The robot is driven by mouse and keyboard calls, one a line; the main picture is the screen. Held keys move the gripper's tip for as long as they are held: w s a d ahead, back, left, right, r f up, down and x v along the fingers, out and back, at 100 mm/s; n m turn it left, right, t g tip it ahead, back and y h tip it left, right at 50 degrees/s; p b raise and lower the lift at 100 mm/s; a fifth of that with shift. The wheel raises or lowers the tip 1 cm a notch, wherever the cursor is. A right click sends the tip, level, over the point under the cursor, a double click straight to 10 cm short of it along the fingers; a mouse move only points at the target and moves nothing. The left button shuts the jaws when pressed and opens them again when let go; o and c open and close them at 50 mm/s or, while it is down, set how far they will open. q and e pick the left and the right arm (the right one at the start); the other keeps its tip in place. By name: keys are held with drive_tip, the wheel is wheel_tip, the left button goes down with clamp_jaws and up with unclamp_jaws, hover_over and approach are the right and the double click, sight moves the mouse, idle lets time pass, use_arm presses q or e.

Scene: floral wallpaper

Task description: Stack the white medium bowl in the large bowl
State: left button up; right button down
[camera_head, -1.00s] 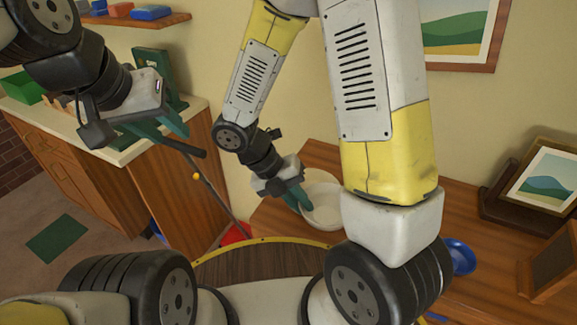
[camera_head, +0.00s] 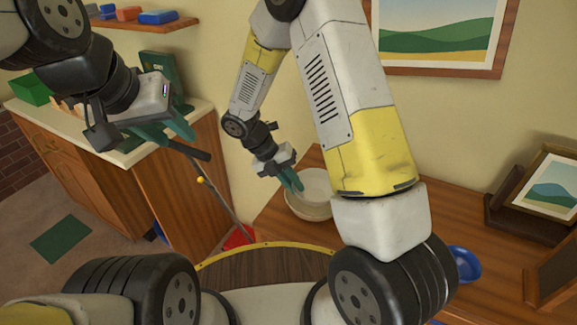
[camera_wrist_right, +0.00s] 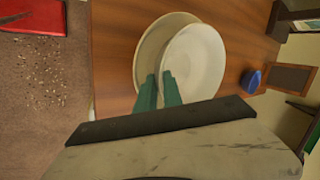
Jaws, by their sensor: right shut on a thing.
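The white medium bowl (camera_head: 318,184) is pinched at its rim by my right gripper (camera_head: 296,186). In the right wrist view the white bowl (camera_wrist_right: 195,60) overlaps the cream large bowl (camera_wrist_right: 145,55), sitting off-centre to its right. The large bowl (camera_head: 306,211) stands on the wooden table and shows below the white bowl in the head view. Whether the two bowls touch I cannot tell. The right fingers (camera_wrist_right: 160,88) are shut on the white bowl's near left rim.
The wooden table (camera_head: 400,270) carries a blue bowl (camera_head: 463,264) and a framed picture (camera_head: 550,185) to the right. A counter (camera_head: 130,150) stands at the left. A red object (camera_head: 238,238) lies low beside the table. My right arm blocks part of the table.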

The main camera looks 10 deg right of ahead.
drive_tip(key=shift+f, duration=0.6)
drive_tip(key=c, duration=1.8)
unclamp_jaws()
drive_tip(key=shift+o, duration=0.2)
